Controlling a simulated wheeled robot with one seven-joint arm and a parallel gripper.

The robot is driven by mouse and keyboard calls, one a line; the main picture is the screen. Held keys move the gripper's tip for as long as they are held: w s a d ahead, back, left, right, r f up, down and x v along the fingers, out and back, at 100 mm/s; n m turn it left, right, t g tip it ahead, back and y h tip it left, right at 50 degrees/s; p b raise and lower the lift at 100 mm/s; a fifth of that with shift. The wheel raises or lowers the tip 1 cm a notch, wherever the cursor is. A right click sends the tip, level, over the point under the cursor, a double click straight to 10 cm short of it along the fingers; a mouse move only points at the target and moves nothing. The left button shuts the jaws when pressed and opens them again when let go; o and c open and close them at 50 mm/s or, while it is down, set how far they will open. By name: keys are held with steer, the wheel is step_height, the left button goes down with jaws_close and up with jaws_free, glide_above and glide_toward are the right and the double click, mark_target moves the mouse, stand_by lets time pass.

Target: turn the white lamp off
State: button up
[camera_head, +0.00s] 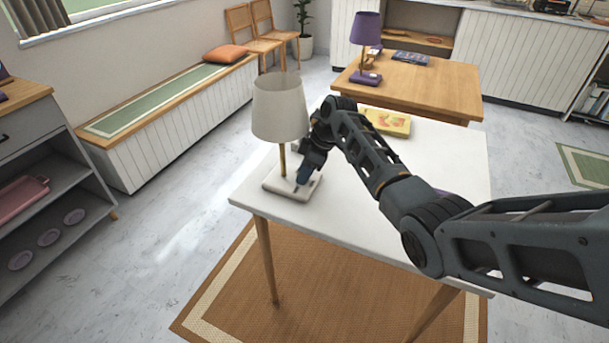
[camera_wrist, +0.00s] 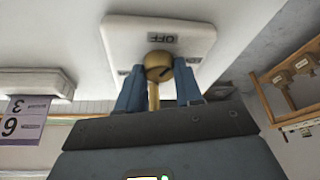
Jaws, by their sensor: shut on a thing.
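The white lamp (camera_head: 279,108) stands upright near the left corner of the white table, with a pale shade, a brass stem and a flat white base (camera_head: 271,185). In the wrist view its base (camera_wrist: 125,35) carries an OFF label, upside down, and small labels on either side. A round brass knob (camera_wrist: 158,62) with a short dark mark sits just below the OFF label in that view. Which label the mark points at is unclear. My gripper (camera_head: 302,178) reaches down over the base, and its blue fingers (camera_wrist: 160,85) are shut on the knob from both sides.
The white table (camera_head: 345,215) also holds a yellow book (camera_head: 387,121) behind my arm. A purple lamp (camera_head: 366,28) stands on the wooden table (camera_head: 430,83) at the back. A bench (camera_head: 165,105) runs along the left wall. Part of the white tabletop is hidden by my arm.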

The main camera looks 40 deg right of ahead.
steer(key=shift+w+n+g+y+b, duration=0.1)
steer(key=shift+n+g+y+b, duration=0.4)
steer(key=shift+n+b, duration=1.05)
steer(key=shift+n+p, duration=0.35)
steer(key=shift+n, duration=0.1)
steer(key=o, duration=1)
steer(key=shift+d+r, duration=0.15)
steer(key=shift+r, duration=0.05)
steer(key=s+d, duration=0.2)
steer(key=d, duration=0.1)
steer(key=s+d+b, duration=0.1)
steer(key=s+d, duration=0.1)
steer(key=d, duration=0.2)
steer(key=s+d+b, duration=0.1)
steer(key=s+d, duration=0.1)
steer(key=d, duration=0.1)
steer(key=shift+s+d+r, duration=0.2)
steer(key=shift+s+r, duration=0.1)
steer(key=shift+r, duration=0.05)
